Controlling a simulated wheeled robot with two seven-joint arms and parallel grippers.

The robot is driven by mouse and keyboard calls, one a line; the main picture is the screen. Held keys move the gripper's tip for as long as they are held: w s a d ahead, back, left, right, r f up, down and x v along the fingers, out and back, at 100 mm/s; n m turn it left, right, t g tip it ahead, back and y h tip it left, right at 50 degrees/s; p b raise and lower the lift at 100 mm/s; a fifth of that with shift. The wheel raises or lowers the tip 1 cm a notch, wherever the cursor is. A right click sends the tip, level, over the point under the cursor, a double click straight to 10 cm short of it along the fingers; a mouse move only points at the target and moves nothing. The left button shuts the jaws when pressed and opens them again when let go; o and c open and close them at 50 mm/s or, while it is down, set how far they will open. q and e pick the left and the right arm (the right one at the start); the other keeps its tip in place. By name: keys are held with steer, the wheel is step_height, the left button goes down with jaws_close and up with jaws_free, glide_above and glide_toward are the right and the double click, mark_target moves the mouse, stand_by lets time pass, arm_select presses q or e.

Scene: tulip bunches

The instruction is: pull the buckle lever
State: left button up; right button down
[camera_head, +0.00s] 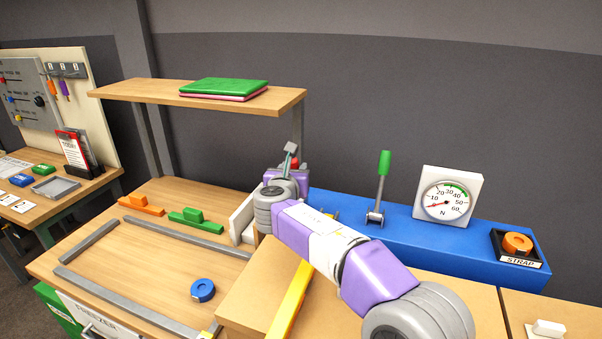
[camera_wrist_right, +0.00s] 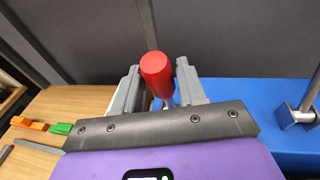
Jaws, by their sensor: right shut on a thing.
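A lever with a red handle (camera_wrist_right: 157,75) stands between the two grey fingers of my right gripper (camera_wrist_right: 158,67) in the right wrist view. The gripper is shut on this lever, and the handle's top sticks out above the fingers. In the head view a bit of the red handle (camera_head: 295,163) shows at my right gripper (camera_head: 290,160), near the left end of the blue bench unit (camera_head: 334,203). My own wrist and forearm hide the lever's base. A second lever with a green handle (camera_head: 384,163) stands upright to the right. My left gripper is not in view.
A force dial (camera_head: 447,197) and an orange strap roll (camera_head: 517,243) in a tray labelled STRAP are on the blue unit's right part. A yellow strap (camera_head: 290,304) crosses the carton (camera_head: 245,302) below my arm. A wooden shelf (camera_head: 140,89) holds green and pink folded items (camera_head: 224,87).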

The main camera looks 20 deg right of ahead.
steer(key=shift+s+a+f, duration=0.5)
steer(key=shift+s+a, duration=0.1)
steer(key=shift+s, duration=0.1)
steer(key=shift+f, duration=0.1)
steer(key=c, duration=0.7)
jaws_free()
steer(key=shift+c, duration=0.2)
steer(key=shift+s+r, duration=0.15)
steer(key=shift+r, duration=0.05)
steer(key=v, duration=0.7)
steer(key=shift+s+p, duration=0.15)
steer(key=shift+p, duration=0.2)
steer(key=shift+a, duration=0.15)
